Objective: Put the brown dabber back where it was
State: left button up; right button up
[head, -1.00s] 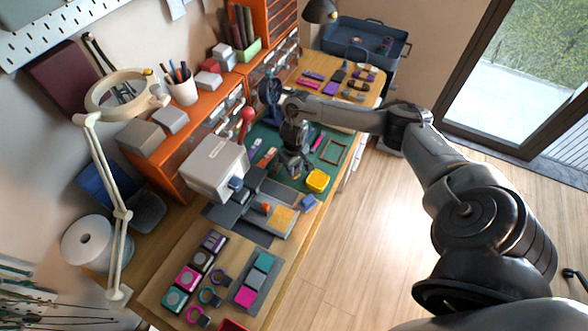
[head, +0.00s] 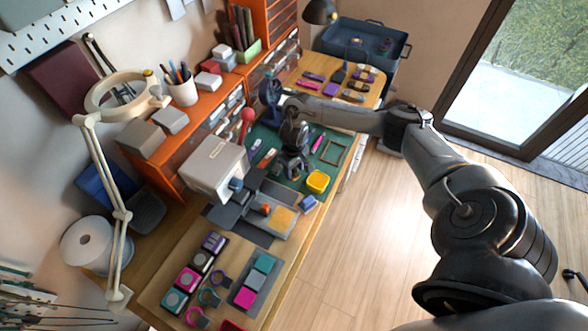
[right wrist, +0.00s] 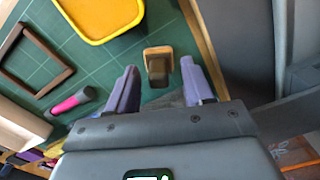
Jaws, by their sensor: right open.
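The brown dabber (right wrist: 158,62), a tan wooden block with a darker brown part, stands on the green cutting mat (right wrist: 122,62) in the right wrist view. My right gripper (right wrist: 158,72) is open, with one pale purple finger on each side of the dabber and gaps between. In the head view my right gripper (head: 293,164) is low over the mat, left of the yellow dish; I cannot pick out the dabber there. My left gripper is not in view.
The yellow dish (head: 318,181) is close by on the mat, with a blue block (head: 309,202) below it. A pink pen-like tool (head: 318,143) and a wooden frame (head: 333,152) lie beyond. A grey-white machine (head: 214,168) stands left of the gripper.

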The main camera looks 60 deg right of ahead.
notch_tip(320, 180, up, 12)
jog(key=p, duration=0.5)
dwell(0.3)
